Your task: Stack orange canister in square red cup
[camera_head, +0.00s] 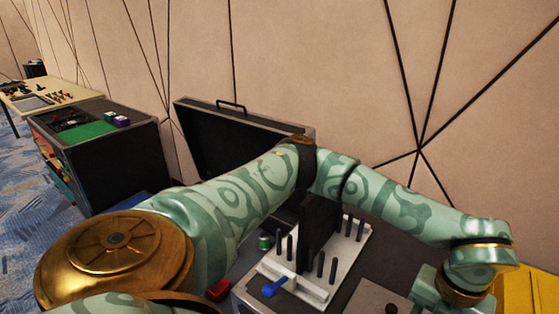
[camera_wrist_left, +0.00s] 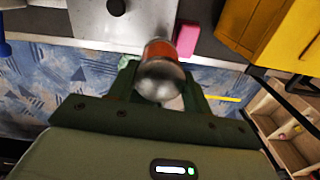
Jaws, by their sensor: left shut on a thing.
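My left gripper (camera_wrist_left: 160,78) is shut on the orange canister (camera_wrist_left: 160,50), which has an orange-red band and a rounded silver end. In the left wrist view the canister stands out between the two dark green fingers. In the head view my left arm reaches across to the lower right, and the canister is not visible there. A small red object (camera_head: 219,289) lies at the lower middle of the head view, partly cut off by my arm; I cannot tell whether it is the square red cup. My right gripper is not in view.
A white peg board (camera_head: 318,288) with dark pegs and a blue piece (camera_head: 274,287) stands below my arm. An open black case (camera_head: 215,140) is behind it. A yellow object (camera_wrist_left: 268,30) and a pink block (camera_wrist_left: 187,40) are near the canister. Wooden shelving (camera_wrist_left: 285,125) is at right.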

